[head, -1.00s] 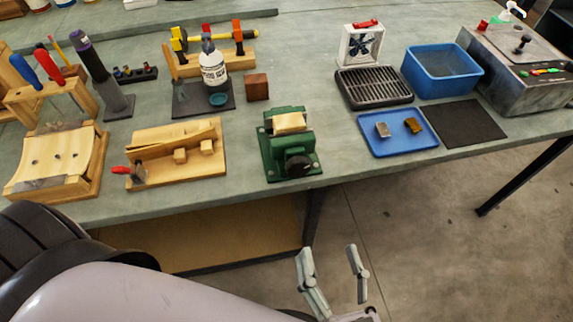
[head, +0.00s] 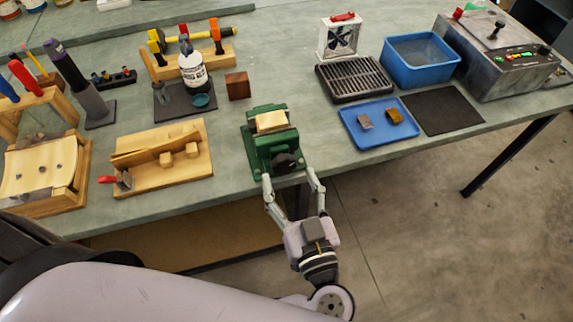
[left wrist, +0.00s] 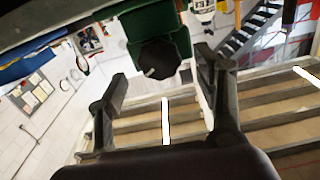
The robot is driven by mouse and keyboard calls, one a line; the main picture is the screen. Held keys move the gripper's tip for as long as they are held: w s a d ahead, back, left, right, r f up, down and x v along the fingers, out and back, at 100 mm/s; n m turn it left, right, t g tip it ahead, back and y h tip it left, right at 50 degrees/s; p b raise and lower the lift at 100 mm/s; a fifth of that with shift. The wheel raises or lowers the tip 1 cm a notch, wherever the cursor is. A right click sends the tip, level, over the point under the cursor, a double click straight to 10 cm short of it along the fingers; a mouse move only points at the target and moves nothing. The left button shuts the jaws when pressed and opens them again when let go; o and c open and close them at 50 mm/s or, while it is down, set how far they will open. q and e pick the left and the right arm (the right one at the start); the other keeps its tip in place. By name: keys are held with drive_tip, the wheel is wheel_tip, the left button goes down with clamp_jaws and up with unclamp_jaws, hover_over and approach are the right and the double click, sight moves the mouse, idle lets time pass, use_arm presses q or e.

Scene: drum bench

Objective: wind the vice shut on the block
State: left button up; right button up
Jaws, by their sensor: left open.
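The green vice (head: 258,146) stands near the front edge of the bench, with a pale wooden block (head: 271,122) lying in its jaws. I cannot tell whether the jaws touch the block. Its dark round knob (head: 286,162) faces the front edge. My left gripper (head: 291,175) is open in front of the vice, with one finger to each side of the knob's line. In the left wrist view the knob (left wrist: 158,60) shows between the spread fingers (left wrist: 162,68), below the green vice body (left wrist: 148,22). The fingers look clear of the knob. My right gripper is not in view.
A wooden jig with a red-handled clamp (head: 124,180) lies left of the vice. A brown cube (head: 237,86) stands behind it. A blue tray (head: 356,137) with two small blocks lies to the right. The bench between vice and tray is clear.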

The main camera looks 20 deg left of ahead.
sight(285, 168)
use_arm(q)
drive_tip(key=x, duration=0.3)
drive_tip(key=c, duration=1.1)
drive_tip(key=shift+c, duration=0.2)
drive_tip(key=shift+m+p, duration=0.4)
